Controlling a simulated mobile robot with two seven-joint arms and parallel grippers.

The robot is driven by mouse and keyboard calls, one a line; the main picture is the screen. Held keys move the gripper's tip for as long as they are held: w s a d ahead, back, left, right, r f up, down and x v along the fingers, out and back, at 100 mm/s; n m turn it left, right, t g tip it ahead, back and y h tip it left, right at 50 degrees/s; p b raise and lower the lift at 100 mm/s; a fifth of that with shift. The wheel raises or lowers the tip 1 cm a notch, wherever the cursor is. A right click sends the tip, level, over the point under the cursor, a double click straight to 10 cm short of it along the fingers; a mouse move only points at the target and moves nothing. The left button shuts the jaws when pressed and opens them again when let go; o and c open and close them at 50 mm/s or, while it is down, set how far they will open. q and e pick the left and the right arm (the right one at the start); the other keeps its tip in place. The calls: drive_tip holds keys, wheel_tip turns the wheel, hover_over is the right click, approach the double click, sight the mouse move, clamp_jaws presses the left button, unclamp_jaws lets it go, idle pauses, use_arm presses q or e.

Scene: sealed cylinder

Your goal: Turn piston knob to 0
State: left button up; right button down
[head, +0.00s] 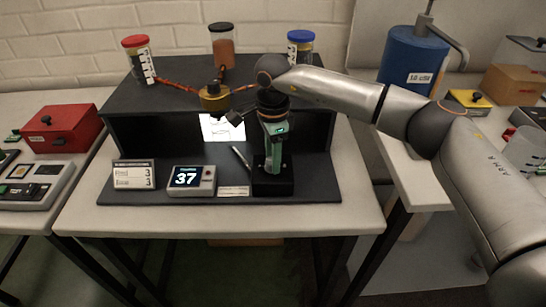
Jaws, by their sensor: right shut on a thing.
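My right arm comes in from the right and its wrist bends down over a slim teal cylinder (275,152) on a black base (272,186). My right gripper (271,112) is at the top of this cylinder, shut on what appears to be the piston knob. The knob itself is hidden by the gripper and wrist. A small display (192,180) left of the base reads 37. My left gripper is not in view.
Three capped jars, red (138,60), dark (222,46) and blue (300,48), stand behind on the black housing (165,95). Brown tubes join them to a brass-coloured hub (214,97). A white card (133,174) stands left of the display. A blue drum (412,60) is at right.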

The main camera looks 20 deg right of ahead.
drive_tip(key=shift+n, duration=0.3)
drive_tip(key=shift+c, duration=2.2)
unclamp_jaws()
drive_tip(key=shift+r, duration=0.15)
wheel_tip(320, 180, up, 12)
drive_tip(key=shift+r, duration=0.15)
